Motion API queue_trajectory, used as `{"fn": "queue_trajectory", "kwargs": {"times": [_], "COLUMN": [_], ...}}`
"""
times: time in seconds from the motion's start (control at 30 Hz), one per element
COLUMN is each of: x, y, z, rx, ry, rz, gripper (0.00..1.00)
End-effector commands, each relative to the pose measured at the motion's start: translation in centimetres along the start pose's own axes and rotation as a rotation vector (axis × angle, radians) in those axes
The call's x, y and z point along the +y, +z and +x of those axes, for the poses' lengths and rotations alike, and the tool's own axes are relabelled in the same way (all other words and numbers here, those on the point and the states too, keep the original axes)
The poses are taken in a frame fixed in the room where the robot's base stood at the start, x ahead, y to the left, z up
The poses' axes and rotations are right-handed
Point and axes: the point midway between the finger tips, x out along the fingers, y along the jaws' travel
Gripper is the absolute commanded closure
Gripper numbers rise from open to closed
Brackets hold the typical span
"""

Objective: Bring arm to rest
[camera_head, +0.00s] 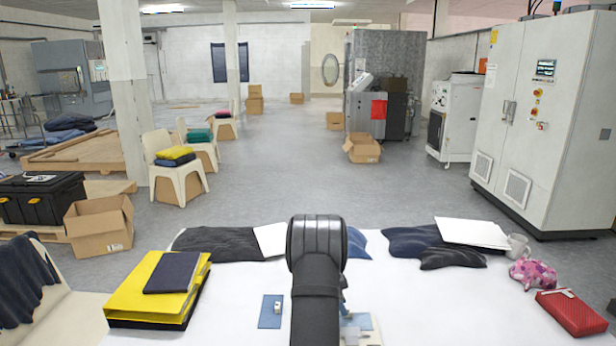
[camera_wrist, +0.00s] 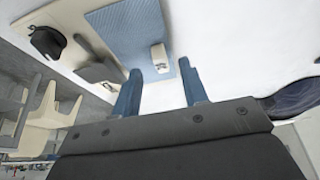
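My gripper (camera_wrist: 160,68) shows in the wrist view with its two blue fingers apart and nothing between them. It is above the white table (camera_head: 235,320). In the head view my dark arm rises at the front middle and hides the gripper. Past the fingertips in the wrist view lies a blue mat (camera_wrist: 135,35) with a small white item (camera_wrist: 160,57) on it. Beside it is a beige board (camera_wrist: 75,22) carrying dark and grey parts.
On the table are a yellow binder (camera_head: 150,292) with a dark book (camera_head: 172,272), dark folded cloths (camera_head: 225,243), white sheets (camera_head: 470,233), a mug (camera_head: 517,245), a pink patterned item (camera_head: 532,273) and a red box (camera_head: 572,312). Chairs, cartons and machines stand beyond; the grey floor between is open.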

Motion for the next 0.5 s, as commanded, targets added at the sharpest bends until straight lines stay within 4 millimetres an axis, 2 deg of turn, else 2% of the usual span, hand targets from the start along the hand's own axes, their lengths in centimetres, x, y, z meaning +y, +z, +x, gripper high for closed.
{"fn": "queue_trajectory", "kwargs": {"times": [0.1,0.23,0.5], "x": [0.0,0.0,0.0], "y": [0.0,0.0,-0.3], "z": [1.8,2.9,2.1], "rx": [0.000,0.000,0.000], "ry": [0.002,0.000,-0.001], "rz": [0.000,0.001,0.000], "gripper": [0.60,0.60,0.60]}}
